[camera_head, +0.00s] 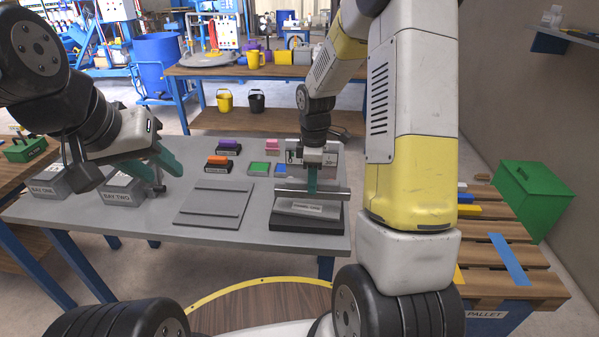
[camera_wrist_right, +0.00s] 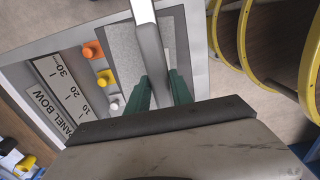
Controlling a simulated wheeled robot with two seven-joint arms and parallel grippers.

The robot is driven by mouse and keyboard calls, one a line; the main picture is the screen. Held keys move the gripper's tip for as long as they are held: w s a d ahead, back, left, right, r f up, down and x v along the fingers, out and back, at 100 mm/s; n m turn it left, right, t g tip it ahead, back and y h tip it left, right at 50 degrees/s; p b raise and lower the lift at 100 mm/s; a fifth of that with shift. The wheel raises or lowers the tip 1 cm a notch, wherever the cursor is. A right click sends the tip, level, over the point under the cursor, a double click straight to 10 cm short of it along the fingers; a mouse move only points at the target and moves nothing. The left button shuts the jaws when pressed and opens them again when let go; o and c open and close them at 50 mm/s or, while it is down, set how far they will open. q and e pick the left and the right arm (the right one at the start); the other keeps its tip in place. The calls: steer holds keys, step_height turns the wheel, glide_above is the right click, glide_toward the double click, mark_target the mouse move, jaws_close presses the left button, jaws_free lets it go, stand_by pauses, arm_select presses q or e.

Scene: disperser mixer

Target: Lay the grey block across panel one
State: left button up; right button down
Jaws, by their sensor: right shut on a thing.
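The grey block (camera_head: 335,191), a long bar, is held crosswise in my right gripper (camera_head: 312,184), whose green fingers are shut on its middle. It also shows in the right wrist view (camera_wrist_right: 150,45) between the fingers (camera_wrist_right: 158,92). In the head view it hangs over a dark base with a sloped, labelled grey top (camera_head: 308,208); I cannot tell whether it touches. Another flat grey panel with raised strips (camera_head: 213,203) lies to the left, bare. I cannot read which is panel one. My left gripper (camera_head: 168,172) is open and empty above the table's left part.
A black, an orange and a purple block (camera_head: 216,160), a green block (camera_head: 259,169) and a blue block (camera_head: 280,169) sit behind the panels. Grey bays (camera_head: 122,188) stand at left. A slatted pallet (camera_head: 510,260) is at right. The table (camera_head: 165,215) has free room at front left.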

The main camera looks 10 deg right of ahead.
steer(key=w, duration=0.3)
steer(key=shift+w+a+f, duration=0.1)
steer(key=shift+w+f, duration=0.15)
steer(key=shift+f, duration=1.65)
steer(key=c, duration=1.1)
jaws_free()
steer(key=shift+f, duration=0.15)
steer(key=s+r+m+t, duration=0.1)
steer(key=s+r+m, duration=0.15)
steer(key=r, duration=0.75)
steer(key=s+r+m+t, duration=0.1)
steer(key=s+r, duration=0.2)
steer(key=r, duration=0.7)
steer(key=s+r+m+t, duration=0.1)
steer(key=s+r+m, duration=0.1)
steer(key=s, duration=0.4)
steer(key=s+a+r+m+t+y, duration=0.1)
steer(key=s+r+m, duration=0.1)
steer(key=s+m, duration=0.3)
steer(key=s+a+r+m+t+y, duration=0.1)
steer(key=s+r+m+t, duration=0.1)
steer(key=s, duration=0.5)
steer(key=shift+s+a+r+m, duration=0.1)
steer(key=shift+s+r+m, duration=0.35)
steer(key=shift+m, duration=0.4)
